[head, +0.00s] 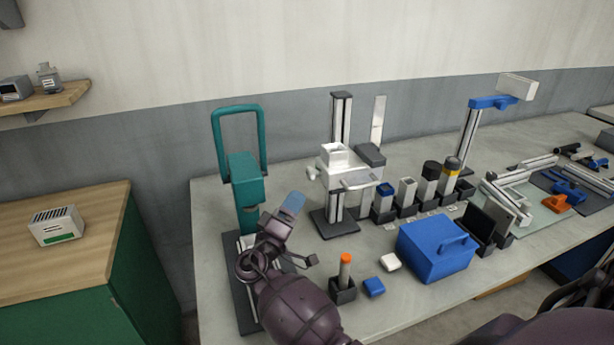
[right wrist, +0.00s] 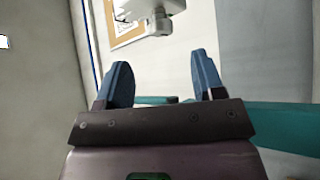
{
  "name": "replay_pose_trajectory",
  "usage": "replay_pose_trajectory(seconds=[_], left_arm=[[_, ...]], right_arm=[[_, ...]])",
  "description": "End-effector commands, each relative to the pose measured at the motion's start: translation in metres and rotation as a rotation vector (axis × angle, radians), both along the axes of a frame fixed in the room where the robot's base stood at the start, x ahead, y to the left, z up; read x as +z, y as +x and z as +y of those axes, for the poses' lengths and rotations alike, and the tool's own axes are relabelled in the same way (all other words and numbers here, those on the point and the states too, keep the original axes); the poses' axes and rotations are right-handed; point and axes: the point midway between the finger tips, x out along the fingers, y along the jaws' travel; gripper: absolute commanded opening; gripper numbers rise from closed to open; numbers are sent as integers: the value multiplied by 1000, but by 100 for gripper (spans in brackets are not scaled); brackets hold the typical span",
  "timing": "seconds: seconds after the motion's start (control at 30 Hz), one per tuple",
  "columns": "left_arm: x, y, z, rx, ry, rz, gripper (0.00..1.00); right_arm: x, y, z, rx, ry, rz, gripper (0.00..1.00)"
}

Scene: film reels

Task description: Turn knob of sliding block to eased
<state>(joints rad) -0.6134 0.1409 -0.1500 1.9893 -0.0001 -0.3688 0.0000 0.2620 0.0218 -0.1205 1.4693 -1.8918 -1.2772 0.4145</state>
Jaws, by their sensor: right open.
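A white block (head: 352,171) sits partway up an upright metal post (head: 340,118) on a dark base. A small pale knob (head: 312,173) sticks out on its left side; its setting is too small to read. My right gripper (head: 291,203) is left of and below this block, apart from it, in front of a teal press-like device (head: 246,180). In the right wrist view its two blue fingers (right wrist: 161,83) stand apart with nothing between them. Teal bars (right wrist: 285,125) lie behind and beside them. My left gripper is not in view.
A holder with an orange-topped stick (head: 344,280), a blue case (head: 436,252) and small blue and white blocks stand at the front of the table. Several holders line up right of the post. A blue-armed stand (head: 492,102) is farther right. Bare tabletop lies at the front.

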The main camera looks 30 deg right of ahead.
Motion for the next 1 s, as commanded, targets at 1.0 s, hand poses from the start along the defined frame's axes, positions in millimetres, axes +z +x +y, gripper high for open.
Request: replay_pose_trajectory(seconds=[1.0], left_arm=[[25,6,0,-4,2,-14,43]], right_arm=[[30,32,-65,-1,-1,2,47]])
